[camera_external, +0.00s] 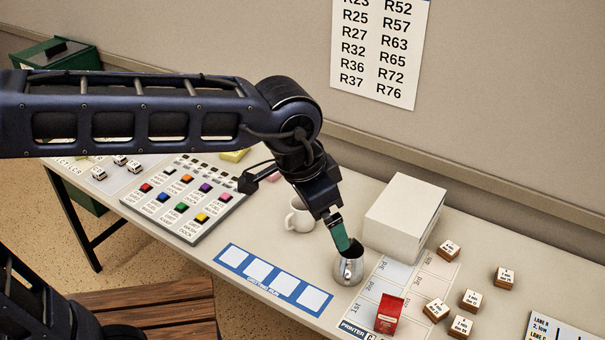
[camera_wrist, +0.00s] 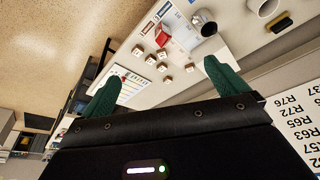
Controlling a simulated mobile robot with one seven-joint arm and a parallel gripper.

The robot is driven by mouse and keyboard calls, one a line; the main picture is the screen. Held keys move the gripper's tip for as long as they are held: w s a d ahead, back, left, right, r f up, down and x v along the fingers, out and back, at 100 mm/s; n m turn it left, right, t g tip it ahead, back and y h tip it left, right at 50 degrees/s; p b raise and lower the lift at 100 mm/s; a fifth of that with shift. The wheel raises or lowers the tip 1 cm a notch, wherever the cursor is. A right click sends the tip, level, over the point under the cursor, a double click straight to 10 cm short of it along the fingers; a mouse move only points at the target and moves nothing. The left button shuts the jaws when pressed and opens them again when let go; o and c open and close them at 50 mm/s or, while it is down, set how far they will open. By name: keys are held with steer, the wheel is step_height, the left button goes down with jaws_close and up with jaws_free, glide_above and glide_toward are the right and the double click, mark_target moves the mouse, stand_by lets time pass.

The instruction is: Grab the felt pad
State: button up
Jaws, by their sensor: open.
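My gripper (camera_external: 347,244) points down over the desk, just above or behind the steel pitcher (camera_external: 348,268). Its two green fingers are wide apart in the wrist view (camera_wrist: 160,80), with nothing between them. A small dark block with a yellowish edge (camera_wrist: 280,22) lies on the desk at the top right of the wrist view, beside the white mug (camera_wrist: 262,6). It may be the felt pad, but its material is not clear. I cannot make it out in the external view, where my arm covers part of the desk. A yellow item (camera_external: 235,155) lies behind the button panel.
The mug (camera_external: 300,215) stands left of my gripper and a white box (camera_external: 405,217) stands right of it. A red carton (camera_external: 389,313) and several small labelled blocks (camera_external: 470,299) are at the right. A button panel (camera_external: 185,198) is at the left. The wall runs behind.

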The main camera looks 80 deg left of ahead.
steer(key=w+a+f+n+g, duration=0.1)
steer(key=w+a+f, duration=0.1)
steer(key=w+a, duration=0.65)
steer(key=w+a+f+n, duration=0.25)
steer(key=w+a, duration=0.25)
steer(key=a, duration=0.6)
steer(key=w+a+f+n+g, duration=0.1)
steer(key=w+a+f, duration=0.2)
steer(key=w+a, duration=0.5)
steer(key=s+a+f+n, duration=0.1)
steer(key=a+f, duration=0.7)
steer(key=a, duration=0.4)
steer(key=s+a+f+n+g, duration=0.1)
steer(key=s+a+f, duration=0.1)
steer(key=a+f, duration=0.6)
steer(key=s+a+f+n, duration=0.1)
steer(key=a+f, duration=0.7)
steer(key=a, duration=0.8)
steer(key=shift+s+a+f+g+h, duration=0.2)
steer(key=shift+s+f+g+h, duration=0.15)
steer(key=shift+s, duration=0.3)
steer(key=shift+w+d+f, duration=0.1)
steer(key=shift+f, duration=2.5)
steer(key=shift+w+d+f, duration=0.1)
steer(key=shift+f, duration=2.45)
steer(key=c, duration=1.1)
